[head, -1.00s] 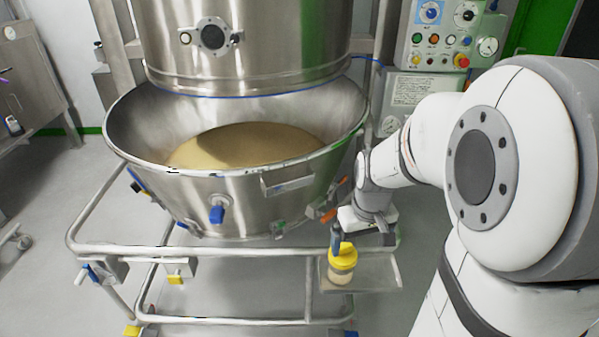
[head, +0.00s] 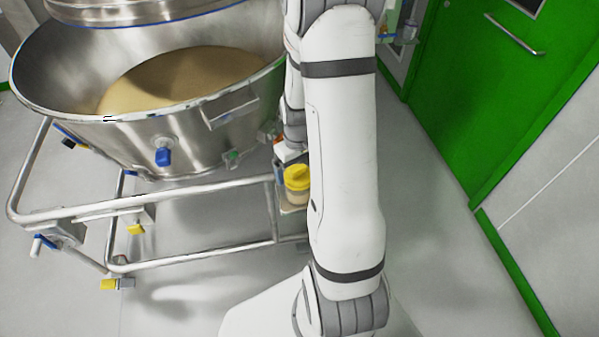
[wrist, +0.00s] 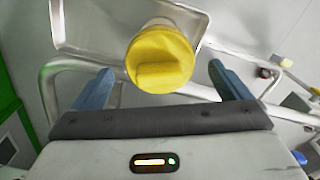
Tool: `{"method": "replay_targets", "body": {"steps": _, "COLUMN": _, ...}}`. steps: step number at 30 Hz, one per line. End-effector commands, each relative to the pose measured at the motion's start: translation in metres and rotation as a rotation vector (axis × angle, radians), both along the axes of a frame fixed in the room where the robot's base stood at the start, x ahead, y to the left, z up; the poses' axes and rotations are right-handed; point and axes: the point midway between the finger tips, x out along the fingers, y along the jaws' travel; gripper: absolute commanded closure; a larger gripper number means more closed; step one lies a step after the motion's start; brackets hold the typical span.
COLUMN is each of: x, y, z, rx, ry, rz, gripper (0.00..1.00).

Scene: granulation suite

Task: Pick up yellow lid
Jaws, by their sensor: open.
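The yellow lid (head: 297,177) sits on a small pale jar (head: 297,197) on a small shelf at the right end of the trolley, partly hidden by my arm in the head view. In the wrist view the round yellow lid (wrist: 160,60) with its raised grip bar shows just beyond my gripper (wrist: 162,86). My gripper is open, its blue fingers wide apart on either side of the lid's lower edge. Nothing is between the fingers' grip surfaces in contact. In the head view my gripper is mostly hidden behind my arm.
A large steel bowl (head: 150,140) of tan powder stands on a tubular trolley frame (head: 190,206) to the left. Trolley rails run close around the jar. A green door (head: 490,80) is at the right, with clear grey floor before it.

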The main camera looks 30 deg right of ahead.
Motion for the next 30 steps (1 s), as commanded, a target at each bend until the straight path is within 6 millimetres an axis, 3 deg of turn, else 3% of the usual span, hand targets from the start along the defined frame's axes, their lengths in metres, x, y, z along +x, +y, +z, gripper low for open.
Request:
{"method": "replay_targets", "body": {"steps": 10, "x": -0.0003, "y": -0.0003, "z": -0.0090, "rx": 0.000, "ry": 0.000, "rz": -0.001, "gripper": 0.03}}
{"method": "replay_targets", "body": {"steps": 27, "x": -0.0004, "y": -0.0008, "z": -0.0087, "rx": 0.000, "ry": 0.000, "rz": -0.002, "gripper": 0.50}}
{"method": "replay_targets", "body": {"steps": 30, "x": -0.0004, "y": -0.0008, "z": -0.0086, "rx": 0.000, "ry": 0.000, "rz": -0.002, "gripper": 0.51}}
